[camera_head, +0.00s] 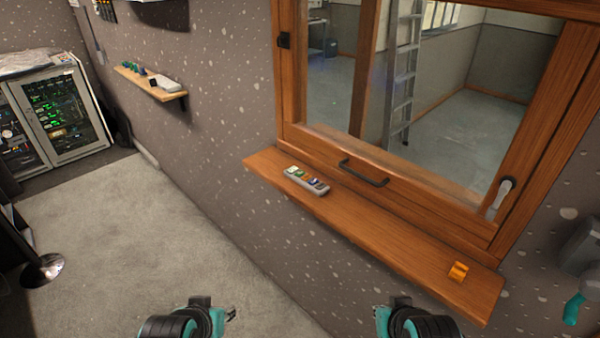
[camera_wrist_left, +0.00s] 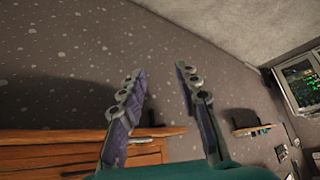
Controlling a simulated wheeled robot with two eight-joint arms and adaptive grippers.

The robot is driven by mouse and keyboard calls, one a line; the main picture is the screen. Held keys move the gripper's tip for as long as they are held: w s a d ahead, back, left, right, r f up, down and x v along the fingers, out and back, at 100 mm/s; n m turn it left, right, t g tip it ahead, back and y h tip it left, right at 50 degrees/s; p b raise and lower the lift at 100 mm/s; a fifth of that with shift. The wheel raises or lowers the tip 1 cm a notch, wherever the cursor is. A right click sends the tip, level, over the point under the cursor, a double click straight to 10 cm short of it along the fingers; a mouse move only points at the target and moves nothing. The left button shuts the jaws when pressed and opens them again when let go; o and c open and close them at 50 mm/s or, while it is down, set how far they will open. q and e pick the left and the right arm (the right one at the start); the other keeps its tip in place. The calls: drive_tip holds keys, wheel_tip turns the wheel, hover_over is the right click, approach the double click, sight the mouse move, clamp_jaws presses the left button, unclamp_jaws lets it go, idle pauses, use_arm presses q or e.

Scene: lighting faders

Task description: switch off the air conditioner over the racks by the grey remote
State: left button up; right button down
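A slim light-grey bar with several coloured keys (camera_head: 307,180) lies on the wooden sill below the window; I cannot tell if it is the remote. A pale grey block (camera_head: 166,82) lies on the small wall shelf, too small to identify. The equipment racks (camera_head: 60,112) stand at the far left; no air conditioner can be made out over them. My left gripper (camera_head: 228,314) is low in the head view, away from the sill; its fingers are apart and empty in the left wrist view (camera_wrist_left: 160,74). My right gripper (camera_head: 388,314) is below the sill, its fingers unclear.
The wooden sill (camera_head: 400,236) juts from the speckled wall and holds a small orange object (camera_head: 458,271) at its right end. The window has a dark handle (camera_head: 363,173). The wall shelf (camera_head: 140,82) also holds small dark items.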

use_arm(q)
clamp_jaws()
idle(1.1)
